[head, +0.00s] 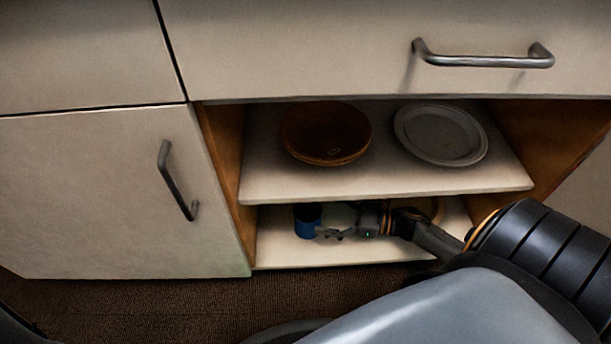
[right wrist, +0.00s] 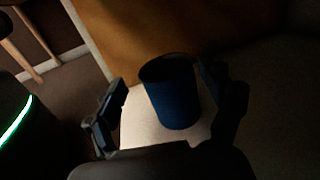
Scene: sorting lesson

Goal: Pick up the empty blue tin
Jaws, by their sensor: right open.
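The blue tin (head: 305,228) stands on the lower shelf of the open cupboard, near its left side. The upper shelf shades its top in the head view. In the right wrist view the blue tin (right wrist: 172,98) shows its dark open rim and lies between the two fingers, closer to the right one. My right gripper (head: 325,234) reaches into the lower shelf from the right, with its fingertips at the tin. In the right wrist view my right gripper (right wrist: 172,108) is open, with a gap between the left finger and the tin. My left gripper is not in view.
The upper shelf (head: 390,188) hangs close above my right arm and carries a brown bowl (head: 326,135) and a grey plate (head: 441,134). The lower shelf (head: 285,255) is narrow. A wooden side wall (head: 222,150) stands left of the tin. A closed door (head: 110,200) is farther left.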

